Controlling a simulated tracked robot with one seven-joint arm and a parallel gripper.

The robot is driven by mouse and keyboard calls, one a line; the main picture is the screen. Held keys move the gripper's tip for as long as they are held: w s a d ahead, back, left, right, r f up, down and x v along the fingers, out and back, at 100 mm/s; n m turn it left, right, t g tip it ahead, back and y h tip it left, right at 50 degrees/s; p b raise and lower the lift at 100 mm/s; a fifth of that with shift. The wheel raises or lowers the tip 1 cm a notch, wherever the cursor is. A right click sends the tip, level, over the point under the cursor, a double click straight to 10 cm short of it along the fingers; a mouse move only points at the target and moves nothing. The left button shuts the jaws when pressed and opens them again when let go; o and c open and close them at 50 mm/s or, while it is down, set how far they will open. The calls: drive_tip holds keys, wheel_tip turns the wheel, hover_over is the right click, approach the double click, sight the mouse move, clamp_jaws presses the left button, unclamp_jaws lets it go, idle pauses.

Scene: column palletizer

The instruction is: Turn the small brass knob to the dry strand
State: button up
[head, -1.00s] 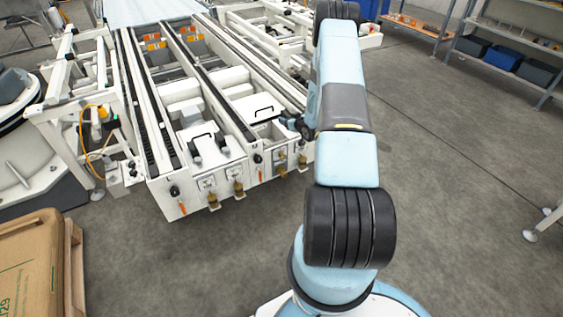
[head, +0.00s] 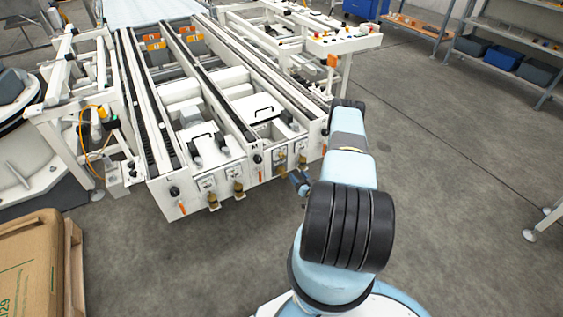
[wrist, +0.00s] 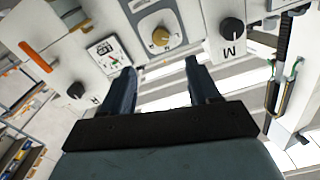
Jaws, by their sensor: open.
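In the wrist view, a small brass knob (wrist: 160,36) sits on a pale plate with a dark-edged dial and markings too small to read. My gripper (wrist: 160,66) is open and empty. Its two dark fingers point toward the panel, one on each side of the knob's line, with the knob beyond the tips and no contact visible. In the head view my gripper (head: 299,182) is just in front of the machine's front panel (head: 262,172), near its right end. I cannot tell the knob's pointing direction.
Black knobs marked M (wrist: 231,30) and R (wrist: 76,90) flank the brass knob in the wrist view. An orange lever (wrist: 35,56) and a small label plate (wrist: 108,52) are to the left. A cardboard box (head: 30,265) stands front left in the head view.

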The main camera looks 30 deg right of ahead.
sight(283, 158)
drive_tip(key=w, duration=1.3)
drive_tip(key=shift+w+a, duration=0.25)
drive_tip(key=shift+w, duration=0.05)
